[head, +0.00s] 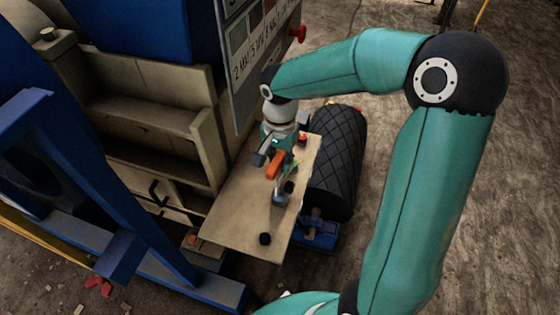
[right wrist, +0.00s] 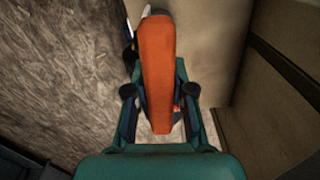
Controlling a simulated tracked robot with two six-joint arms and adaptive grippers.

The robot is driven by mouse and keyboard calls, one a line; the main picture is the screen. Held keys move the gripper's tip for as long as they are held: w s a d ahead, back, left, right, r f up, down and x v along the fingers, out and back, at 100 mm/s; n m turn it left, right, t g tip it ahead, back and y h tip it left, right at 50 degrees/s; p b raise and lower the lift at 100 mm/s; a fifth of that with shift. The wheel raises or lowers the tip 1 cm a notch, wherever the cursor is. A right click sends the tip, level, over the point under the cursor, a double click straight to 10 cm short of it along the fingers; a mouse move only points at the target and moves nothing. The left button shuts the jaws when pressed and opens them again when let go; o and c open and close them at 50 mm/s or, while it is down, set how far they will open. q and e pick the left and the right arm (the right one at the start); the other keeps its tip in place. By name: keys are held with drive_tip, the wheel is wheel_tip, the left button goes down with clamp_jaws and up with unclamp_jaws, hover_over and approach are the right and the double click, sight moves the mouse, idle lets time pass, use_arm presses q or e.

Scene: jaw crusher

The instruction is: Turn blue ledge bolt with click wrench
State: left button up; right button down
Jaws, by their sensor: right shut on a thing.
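My right gripper (head: 273,157) hangs over the tan board, in the middle of the head view. It is shut on the orange-handled click wrench (head: 274,166). In the right wrist view the orange handle (right wrist: 157,75) lies between the two dark fingers (right wrist: 158,110) and points up the picture, with a dark and pale metal part past its upper end. A blue ledge (head: 195,290) runs along the foot of the machine at lower left. I cannot make out its bolt with certainty. My left gripper is not in view.
The beige machine body (head: 165,120) and a grey sign panel (head: 245,60) are close on the left. Bare floor lies to the right.

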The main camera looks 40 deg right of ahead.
sight(281, 155)
drive_tip(key=shift+m+b, duration=0.7)
drive_tip(key=shift+m, duration=0.7)
idle(1.6)
drive_tip(key=shift+n, duration=0.3)
drive_tip(key=shift+r, duration=0.2)
drive_tip(key=shift+r+p, duration=0.8)
drive_tip(key=shift+r, duration=0.35)
drive_tip(key=shift+r+p, duration=0.75)
idle(0.5)
drive_tip(key=shift+s, duration=0.1)
